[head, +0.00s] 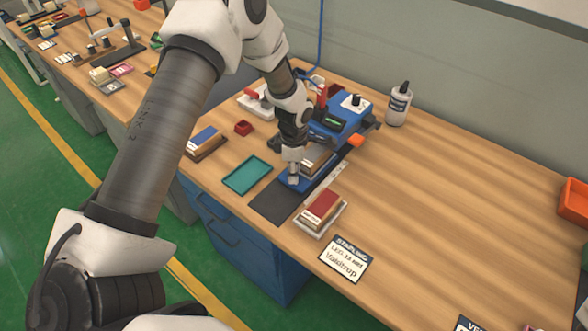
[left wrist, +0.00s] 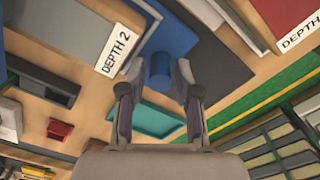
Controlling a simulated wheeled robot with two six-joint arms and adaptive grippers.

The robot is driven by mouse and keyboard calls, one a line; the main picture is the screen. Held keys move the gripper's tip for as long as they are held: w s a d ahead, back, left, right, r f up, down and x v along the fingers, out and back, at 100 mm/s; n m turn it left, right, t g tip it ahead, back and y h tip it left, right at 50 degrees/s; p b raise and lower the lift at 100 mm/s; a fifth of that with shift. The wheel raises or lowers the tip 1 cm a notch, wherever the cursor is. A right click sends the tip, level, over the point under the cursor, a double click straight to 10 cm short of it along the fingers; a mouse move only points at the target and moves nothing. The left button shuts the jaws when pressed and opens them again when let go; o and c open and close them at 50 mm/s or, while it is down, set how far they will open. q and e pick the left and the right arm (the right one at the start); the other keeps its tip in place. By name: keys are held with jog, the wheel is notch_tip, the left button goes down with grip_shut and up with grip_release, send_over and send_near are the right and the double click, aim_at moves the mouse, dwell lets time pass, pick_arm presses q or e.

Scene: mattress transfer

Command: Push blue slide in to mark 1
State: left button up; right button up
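The blue slide (head: 290,184) lies at the front of the blue machine (head: 345,118), at the edge of a dark grey pad (head: 268,206). My left gripper (head: 294,174) is low over the slide. In the left wrist view the slide's blue plate (left wrist: 170,35) carries a round blue knob (left wrist: 160,72). My left gripper (left wrist: 161,78) has a finger on each side of the knob, apparently touching it. The mark strip (head: 329,178) lies beside the slide, but its marks are too small to read in the head view. My right gripper is not in view.
A teal tray (head: 246,175) is left of the pad. A red-topped stack in a white tray (head: 320,226) stands close on the right. A blue-topped stack (head: 204,141), a small red box (head: 243,127) and a bottle (head: 398,106) stand around. The bench's right side is mostly clear.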

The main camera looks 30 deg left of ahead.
pick_arm(q)
jog(key=shift+c, duration=1.1)
grip_shut()
jog(key=shift+w+d+r+p, duration=0.1)
jog(key=shift+w+r+p, duration=0.1)
jog(key=shift+p, duration=0.3)
jog(key=shift+f, duration=0.25)
jog(key=shift+o, duration=1.1)
grip_release()
jog(key=shift+w, duration=0.15)
notch_tip(320, 180, up, 12)
